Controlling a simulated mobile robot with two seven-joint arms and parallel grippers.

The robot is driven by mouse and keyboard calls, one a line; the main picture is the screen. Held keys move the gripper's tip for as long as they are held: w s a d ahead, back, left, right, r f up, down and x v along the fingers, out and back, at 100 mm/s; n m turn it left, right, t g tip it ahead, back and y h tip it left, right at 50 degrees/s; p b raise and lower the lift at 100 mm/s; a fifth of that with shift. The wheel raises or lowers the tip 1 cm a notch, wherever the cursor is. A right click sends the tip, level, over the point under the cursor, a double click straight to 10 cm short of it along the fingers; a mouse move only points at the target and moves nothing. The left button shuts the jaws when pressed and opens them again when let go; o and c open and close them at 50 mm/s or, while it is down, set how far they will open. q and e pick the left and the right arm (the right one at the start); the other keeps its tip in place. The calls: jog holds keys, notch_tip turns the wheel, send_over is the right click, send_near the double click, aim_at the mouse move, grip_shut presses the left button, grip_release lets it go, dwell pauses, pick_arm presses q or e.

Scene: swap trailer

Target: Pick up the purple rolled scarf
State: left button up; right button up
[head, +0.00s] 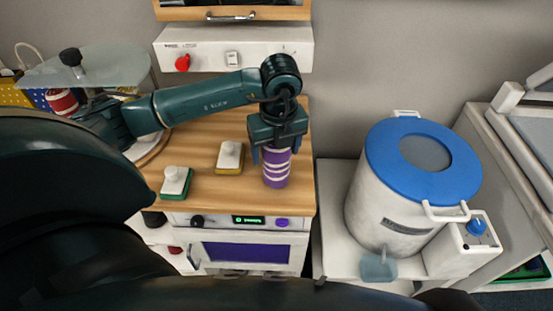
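The purple rolled scarf (276,170), with white bands, stands upright near the front right of the wooden counter top (210,190). My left gripper (276,152) is above it, pointing down, with one finger on each side of its upper part. The fingers look spread wider than the scarf, so the gripper seems open around it. The gripper hides the scarf's top, and contact cannot be made out. My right gripper is not in view.
Two white-handled sponge brushes, one yellow (230,157) and one green (176,182), lie left of the scarf. A glass-topped stand (95,65) is at the back left. A large white drum with a blue lid (455,178) stands to the right.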

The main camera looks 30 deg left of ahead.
pick_arm(q)
jog(key=c, duration=0.9)
jog(key=shift+o, duration=0.2)
